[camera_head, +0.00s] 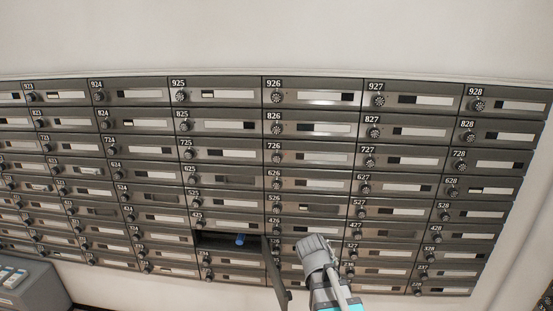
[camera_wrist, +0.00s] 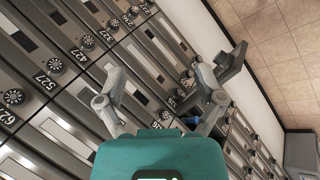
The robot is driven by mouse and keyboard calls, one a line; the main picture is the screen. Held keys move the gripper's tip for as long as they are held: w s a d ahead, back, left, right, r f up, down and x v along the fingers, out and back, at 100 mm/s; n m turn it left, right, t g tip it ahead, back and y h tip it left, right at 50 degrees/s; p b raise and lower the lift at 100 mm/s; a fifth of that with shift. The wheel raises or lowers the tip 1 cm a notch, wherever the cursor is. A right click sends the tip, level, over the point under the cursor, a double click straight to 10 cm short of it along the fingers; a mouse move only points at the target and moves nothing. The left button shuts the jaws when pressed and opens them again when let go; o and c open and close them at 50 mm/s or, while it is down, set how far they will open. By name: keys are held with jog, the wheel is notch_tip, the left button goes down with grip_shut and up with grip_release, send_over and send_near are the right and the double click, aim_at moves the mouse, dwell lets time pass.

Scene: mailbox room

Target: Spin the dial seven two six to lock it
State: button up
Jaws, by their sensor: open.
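The dial of box 726 (camera_head: 277,158) is a small dark round knob under its number plate, in the middle column of the head view. Its door looks flush with the wall. My gripper (camera_head: 316,246) is low in the head view, several rows below that dial and a little to its right, apart from it. In the wrist view my gripper (camera_wrist: 158,78) has its two grey fingers spread with nothing between them. I cannot make out dial 726 in the wrist view.
An open compartment (camera_head: 218,243) low in the head view holds a blue item (camera_head: 240,240). Its dark door (camera_head: 275,272) sticks out just left of my gripper. Other boxes with dials surround 726. A grey machine (camera_head: 25,280) stands at lower left.

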jog(key=w+r+n+t+h+p, duration=0.2)
jog(key=w+r+n+t, duration=0.2)
jog(key=w+r+n, duration=0.3)
jog(key=n+t+y+p, duration=0.4)
jog(key=n+t, duration=0.6)
jog(key=n, duration=1.1)
send_near(276, 160)
jog(key=s, duration=0.2)
jog(key=s+a, duration=0.1)
jog(key=s, duration=0.1)
jog(key=shift+s+r, duration=0.1)
jog(key=shift+s, duration=0.05)
jog(key=shift+d+h, duration=0.1)
jog(key=shift+h, duration=0.2)
jog(key=w, duration=0.4)
jog(key=w+d, duration=0.1)
jog(key=w, duration=0.4)
jog(key=w+d, duration=0.1)
jog(key=w, duration=0.3)
jog(key=shift+w+d, duration=0.1)
jog(key=shift+w, duration=0.2)
jog(key=c, duration=1.1)
